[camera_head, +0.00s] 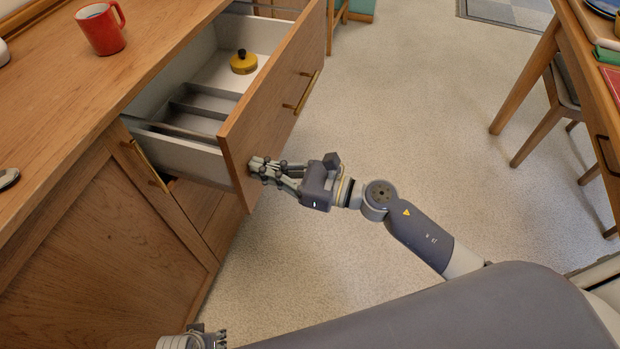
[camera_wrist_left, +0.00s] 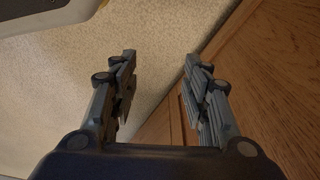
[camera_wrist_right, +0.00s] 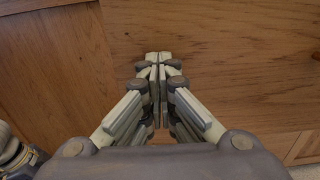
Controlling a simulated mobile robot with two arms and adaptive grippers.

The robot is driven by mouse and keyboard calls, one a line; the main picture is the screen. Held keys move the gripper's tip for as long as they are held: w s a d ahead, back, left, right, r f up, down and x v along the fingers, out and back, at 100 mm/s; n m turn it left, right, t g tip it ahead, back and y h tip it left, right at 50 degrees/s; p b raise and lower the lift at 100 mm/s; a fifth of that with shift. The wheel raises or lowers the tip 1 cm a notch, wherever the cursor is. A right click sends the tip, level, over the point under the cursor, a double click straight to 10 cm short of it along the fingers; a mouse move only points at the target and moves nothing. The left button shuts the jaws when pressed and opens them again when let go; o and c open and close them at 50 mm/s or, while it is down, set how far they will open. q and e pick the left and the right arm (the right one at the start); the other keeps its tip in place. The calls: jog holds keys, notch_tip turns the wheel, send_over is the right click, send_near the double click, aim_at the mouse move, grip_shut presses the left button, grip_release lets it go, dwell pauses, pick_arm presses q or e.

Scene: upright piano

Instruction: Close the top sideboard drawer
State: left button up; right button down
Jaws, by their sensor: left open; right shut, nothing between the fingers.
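The top sideboard drawer (camera_head: 278,88) is pulled out of the wooden sideboard (camera_head: 75,120). Its front has a brass bar handle (camera_head: 303,93). Inside are grey divider compartments and a yellow round object with a dark knob (camera_head: 243,62). My right gripper (camera_head: 254,166) is shut and empty, its fingertips at the lower near part of the drawer front. In the right wrist view the shut fingertips (camera_wrist_right: 153,58) are against or very close to the wood; I cannot tell whether they touch. My left gripper (camera_wrist_left: 158,80) is open and empty, low beside the sideboard's wooden face (camera_wrist_left: 265,85).
A red mug (camera_head: 100,28) stands on the sideboard top. A wooden table (camera_head: 590,60) and a chair (camera_head: 550,125) are at the right. The carpet (camera_head: 400,100) between is clear.

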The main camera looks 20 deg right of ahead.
send_near(172, 144)
jog(key=w+f, duration=0.1)
jog(key=w+a+f, duration=0.1)
jog(key=w+f, duration=0.1)
jog(key=shift+w+a+f, duration=0.1)
jog(key=shift+a+f, duration=0.1)
jog(key=shift+f, duration=0.15)
jog(key=b+x, duration=0.2)
jog(key=x, duration=0.7)
jog(key=shift+f, duration=0.1)
jog(key=shift+w+a+b, duration=0.3)
jog(key=shift+w+a, duration=0.05)
pick_arm(q)
notch_tip(172, 144, up, 8)
jog(key=w, duration=0.1)
jog(key=shift+w, duration=0.15)
pick_arm(e)
jog(key=shift+r, duration=0.25)
pick_arm(q)
jog(key=shift+d+r, duration=0.1)
pick_arm(e)
jog(key=shift+r, duration=0.1)
